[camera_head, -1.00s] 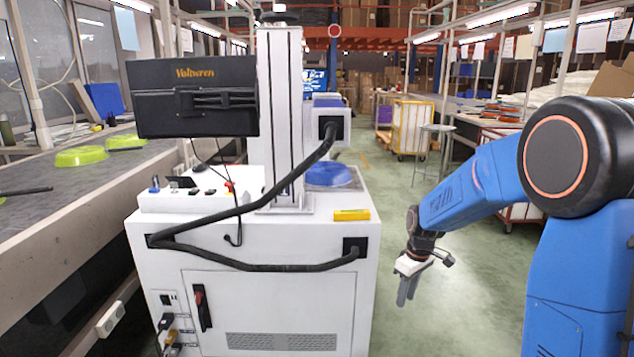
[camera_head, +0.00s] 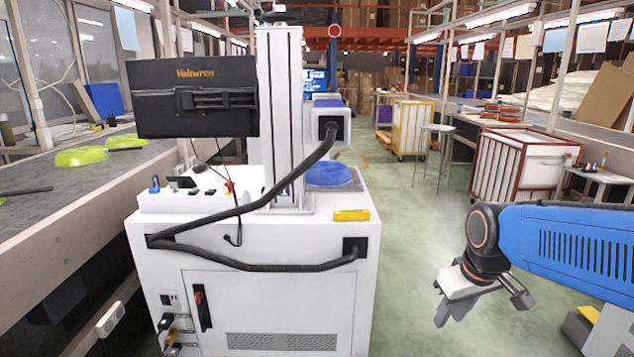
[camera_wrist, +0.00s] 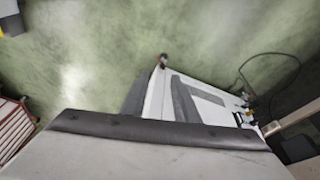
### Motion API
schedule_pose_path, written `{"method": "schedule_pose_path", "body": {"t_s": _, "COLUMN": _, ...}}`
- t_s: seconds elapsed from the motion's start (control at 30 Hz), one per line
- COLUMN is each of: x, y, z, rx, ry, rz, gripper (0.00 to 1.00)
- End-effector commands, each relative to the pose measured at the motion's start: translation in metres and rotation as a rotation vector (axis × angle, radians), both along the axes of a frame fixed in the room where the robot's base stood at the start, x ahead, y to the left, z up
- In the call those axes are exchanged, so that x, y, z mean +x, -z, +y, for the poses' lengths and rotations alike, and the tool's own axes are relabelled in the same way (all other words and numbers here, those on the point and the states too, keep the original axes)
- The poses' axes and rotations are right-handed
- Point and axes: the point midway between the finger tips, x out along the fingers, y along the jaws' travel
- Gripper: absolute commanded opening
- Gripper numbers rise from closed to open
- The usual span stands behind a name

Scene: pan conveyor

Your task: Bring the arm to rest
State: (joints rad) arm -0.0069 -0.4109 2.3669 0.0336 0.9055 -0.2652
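My blue arm (camera_head: 565,240) reaches in from the right edge in the head view, bent low over the floor. My gripper (camera_head: 447,316) hangs at its end, pointing down and to the left. It is in free space to the right of the white machine cabinet (camera_head: 285,305), touching nothing. In the wrist view my gripper's two dark fingers (camera_wrist: 158,100) stand apart with nothing held between them. Behind them part of the white cabinet and the green floor show.
Green pans (camera_head: 82,156) lie on the left conveyor (camera_head: 100,185). A blue round piece (camera_head: 328,174) and a yellow block (camera_head: 351,215) are on the cabinet top. A red-framed white cart (camera_head: 520,170) stands at the right. The floor (camera_head: 410,250) between cabinet and cart is clear.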

Motion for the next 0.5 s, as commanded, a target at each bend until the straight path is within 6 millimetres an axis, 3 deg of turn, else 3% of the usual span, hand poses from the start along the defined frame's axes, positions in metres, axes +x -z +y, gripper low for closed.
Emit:
{"method": "schedule_pose_path", "body": {"t_s": 0.2, "x": -0.052, "y": -0.008, "z": -0.003, "rx": 0.017, "ry": 0.089, "rz": -0.051, "gripper": 0.28}}
{"method": "schedule_pose_path", "body": {"t_s": 0.5, "x": -0.112, "y": -0.006, "z": -0.007, "rx": 0.046, "ry": 0.201, "rz": -0.111, "gripper": 0.28}}
